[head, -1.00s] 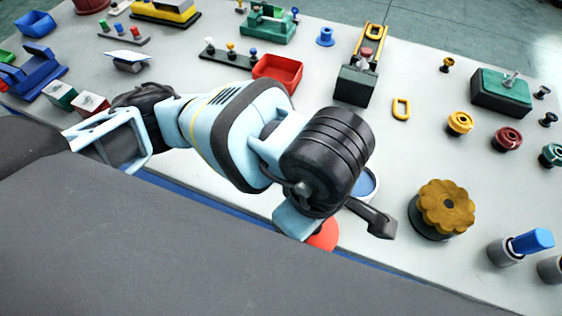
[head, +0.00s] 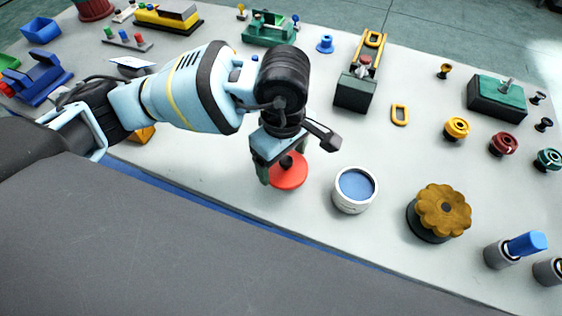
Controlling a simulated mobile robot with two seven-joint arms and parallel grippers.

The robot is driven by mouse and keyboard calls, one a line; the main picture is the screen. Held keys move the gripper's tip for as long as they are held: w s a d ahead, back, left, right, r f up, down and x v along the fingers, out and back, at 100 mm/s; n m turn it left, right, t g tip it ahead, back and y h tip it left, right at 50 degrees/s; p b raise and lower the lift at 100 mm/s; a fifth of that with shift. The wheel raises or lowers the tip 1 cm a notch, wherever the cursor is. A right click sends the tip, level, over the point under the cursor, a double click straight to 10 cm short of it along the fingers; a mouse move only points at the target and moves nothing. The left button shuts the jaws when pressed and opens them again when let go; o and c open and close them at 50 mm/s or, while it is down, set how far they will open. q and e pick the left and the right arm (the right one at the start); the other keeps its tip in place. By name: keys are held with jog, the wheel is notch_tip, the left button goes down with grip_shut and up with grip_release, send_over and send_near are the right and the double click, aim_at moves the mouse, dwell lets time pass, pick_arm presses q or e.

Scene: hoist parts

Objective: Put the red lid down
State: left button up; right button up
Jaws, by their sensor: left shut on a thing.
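The red lid (head: 289,174) is a round disc with a dark knob on top. It shows in the head view just left of the white round pot with a blue inside (head: 355,188). My left gripper (head: 284,160) points down and is shut on the lid at its knob. The fingertips are partly hidden by the wrist. I cannot tell whether the lid touches the table. The lid and the pot are apart. My right gripper is not in view.
A brown scalloped knob on a dark base (head: 443,210) stands right of the pot. Grey cylinders, one with a blue top (head: 527,244), are at the lower right. A dark green box with rails (head: 357,88) stands behind. Bare table lies between the lid and the yellow link (head: 400,115).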

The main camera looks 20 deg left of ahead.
aim_at(281, 163)
pick_arm(q)
jog(key=f, duration=0.2)
jog(key=shift+w+a+f, duration=0.35)
jog(key=shift+f, duration=0.4)
jog(key=shift+f, duration=0.15)
jog(key=o, duration=0.9)
jog(key=shift+r, duration=0.45)
notch_tip(281, 163, up, 11)
jog(key=shift+r+p, duration=0.2)
jog(key=shift+p, duration=0.1)
